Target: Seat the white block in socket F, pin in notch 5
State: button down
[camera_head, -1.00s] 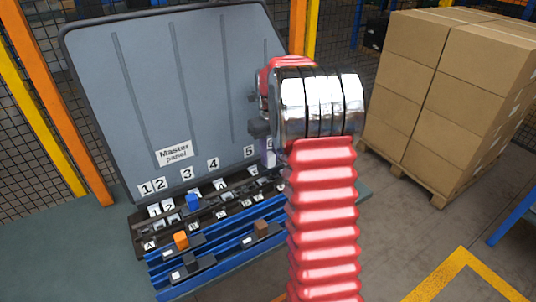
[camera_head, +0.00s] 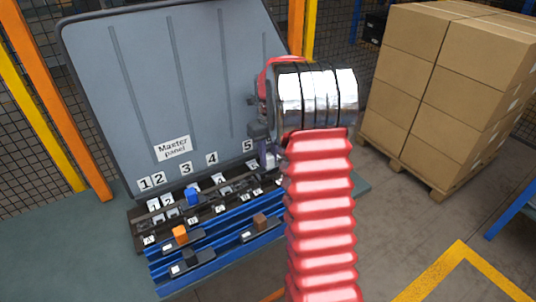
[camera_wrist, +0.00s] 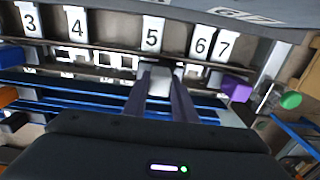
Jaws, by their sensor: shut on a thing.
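My gripper (camera_wrist: 162,88) is shut on the white block (camera_wrist: 160,82) in the wrist view. The block is between the two dark fingers, below the white 5 plate (camera_wrist: 152,34) in the picture. In the head view the jaws (camera_head: 258,132) are partly hidden by my red arm, and the block (camera_head: 267,158) shows as a pale patch near the right end of the rack. The block's pin cannot be made out. The label of socket F cannot be read for certain, and the right part of the rack is hidden behind my arm in the head view.
The grey master panel (camera_head: 175,100) stands behind the rack. A blue block (camera_head: 191,194), an orange block (camera_head: 181,233) and a brown block (camera_head: 260,221) sit on it. A purple block (camera_wrist: 236,89) and a green piece (camera_wrist: 290,100) lie right of my gripper. Boxes (camera_head: 450,90) stand at right.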

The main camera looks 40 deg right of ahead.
jog(key=shift+f, duration=0.75)
jog(key=c, duration=1.4)
grip_release()
jog(key=shift+f, duration=0.1)
jog(key=shift+o, duration=0.2)
notch_tip(320, 180, up, 14)
jog(key=shift+f+n, duration=0.15)
jog(key=shift+n, duration=0.15)
